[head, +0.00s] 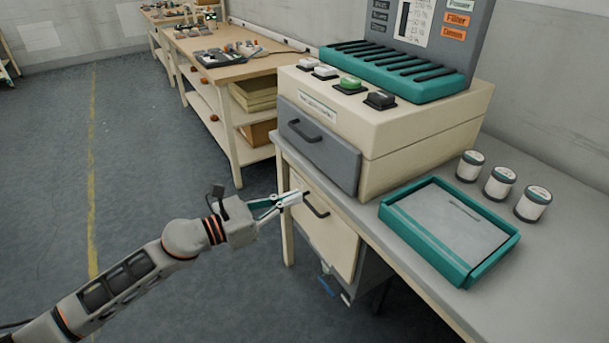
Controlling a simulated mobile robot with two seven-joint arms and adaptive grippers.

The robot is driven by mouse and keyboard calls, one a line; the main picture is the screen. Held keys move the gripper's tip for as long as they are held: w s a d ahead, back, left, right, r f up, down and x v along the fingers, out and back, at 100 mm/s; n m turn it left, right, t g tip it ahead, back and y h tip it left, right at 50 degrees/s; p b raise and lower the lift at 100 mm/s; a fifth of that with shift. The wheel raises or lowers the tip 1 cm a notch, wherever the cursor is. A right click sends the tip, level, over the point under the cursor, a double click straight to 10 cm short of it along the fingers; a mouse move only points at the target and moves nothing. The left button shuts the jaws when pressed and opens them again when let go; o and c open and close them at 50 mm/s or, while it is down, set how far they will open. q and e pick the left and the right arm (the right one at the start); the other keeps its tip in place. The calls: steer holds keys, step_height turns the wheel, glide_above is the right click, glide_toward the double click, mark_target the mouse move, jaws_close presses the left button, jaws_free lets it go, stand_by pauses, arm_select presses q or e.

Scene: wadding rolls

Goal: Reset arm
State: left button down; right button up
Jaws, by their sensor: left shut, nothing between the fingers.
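My left gripper (290,200) is in the head view, at the end of my left arm that comes in from the lower left. Its fingers are shut and empty. The fingertips are close to the dark handle (316,206) of the cream drawer (325,232) under the table; I cannot tell whether they touch it. My right gripper is not in view.
A cream machine with a grey drawer (318,155) stands on the grey table (440,300). A teal tray (450,232) and three jars (499,183) are to its right. Wooden workbenches (215,70) stand behind. The floor (130,170) at left is clear.

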arm_select(q)
steer(key=s+a+f+m+y+p, duration=0.1)
steer(key=s+a+f+m+y, duration=0.3)
steer(key=s+f+m, duration=0.4)
steer(key=s+a+f+m+y+p, duration=0.2)
steer(key=s+a+f+m+y, duration=0.2)
steer(key=s+m, duration=0.7)
steer(key=s+a+f+m+y+p, duration=0.2)
steer(key=s+a+f+m+y, duration=0.2)
steer(key=s+a+f+m, duration=0.3)
steer(key=s+f+m, duration=0.3)
steer(key=s+f, duration=0.1)
steer(key=f, duration=0.2)
steer(key=shift+s, duration=0.15)
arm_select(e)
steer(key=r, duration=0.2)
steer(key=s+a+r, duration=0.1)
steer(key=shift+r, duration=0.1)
